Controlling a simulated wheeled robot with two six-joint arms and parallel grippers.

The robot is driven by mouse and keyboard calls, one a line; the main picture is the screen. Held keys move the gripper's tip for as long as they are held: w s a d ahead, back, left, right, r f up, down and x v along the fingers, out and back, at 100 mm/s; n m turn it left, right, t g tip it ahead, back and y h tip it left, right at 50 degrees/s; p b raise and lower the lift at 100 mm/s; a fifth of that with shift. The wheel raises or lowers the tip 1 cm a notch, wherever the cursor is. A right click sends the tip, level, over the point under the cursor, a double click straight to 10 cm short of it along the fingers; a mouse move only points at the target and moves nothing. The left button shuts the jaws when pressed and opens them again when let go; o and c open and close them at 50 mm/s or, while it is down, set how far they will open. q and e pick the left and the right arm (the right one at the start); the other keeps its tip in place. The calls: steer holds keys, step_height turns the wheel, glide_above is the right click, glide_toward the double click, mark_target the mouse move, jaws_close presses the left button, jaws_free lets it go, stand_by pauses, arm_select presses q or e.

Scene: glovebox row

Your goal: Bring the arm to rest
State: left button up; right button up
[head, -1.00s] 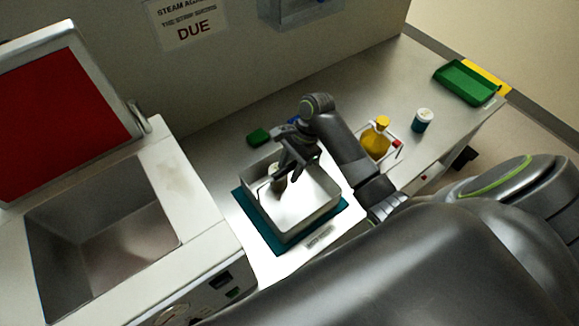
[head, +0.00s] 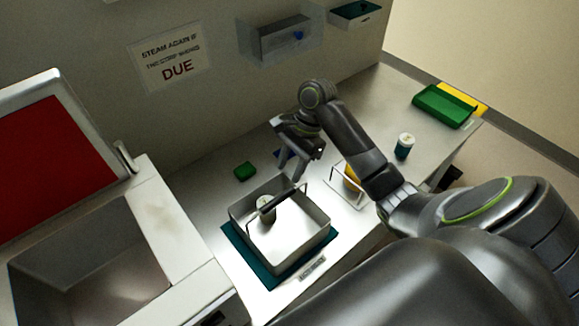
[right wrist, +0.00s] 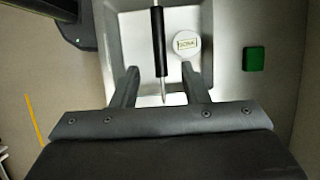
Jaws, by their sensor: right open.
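My right gripper (head: 301,168) is open and empty, raised above and behind the metal bin. In the right wrist view its two fingers (right wrist: 158,76) stand apart, with the bin below them. The metal bin (head: 318,236) rests on a teal mat (head: 240,247) on the bench. Its dark handle (head: 277,207) spans the top, and it also shows in the right wrist view (right wrist: 158,40). A jar with a light lid (head: 266,208) stands inside the bin; the lid (right wrist: 187,46) carries a label. My left gripper is not in view.
A green block (head: 244,171) lies behind the bin. A wire-handled caddy (head: 345,193) is partly hidden by my right arm. A white-capped jar (head: 404,146) and green tray (head: 443,106) stand farther right. An open basin with a red-faced lid (head: 55,165) is at left. Wall holders (head: 284,40) hang behind.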

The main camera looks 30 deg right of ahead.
stand_by(0.3)
steer(key=s+f+n+t+h, duration=0.1)
steer(key=s+f+n, duration=0.3)
steer(key=s+f, duration=0.2)
steer(key=s+d+n+t+h, duration=0.3)
steer(key=s+n+h, duration=0.2)
steer(key=s+n, duration=1.05)
steer(key=s+d+f+m+g+b, duration=0.1)
steer(key=s+f+m+b, duration=0.1)
steer(key=f, duration=1.3)
steer(key=s+f+m+b, duration=0.2)
steer(key=f+b, duration=0.1)
steer(key=f, duration=1.1)
steer(key=s+f+b, duration=0.1)
steer(key=s+f, duration=0.6)
steer(key=f, duration=0.3)
steer(key=s+a+f+g+b, duration=0.1)
steer(key=s+f+b, duration=0.1)
steer(key=s+f, duration=0.5)
step_height(320, 180, down, 4)
steer(key=shift+s+r+y, duration=0.1)
steer(key=shift+s+y, duration=0.2)
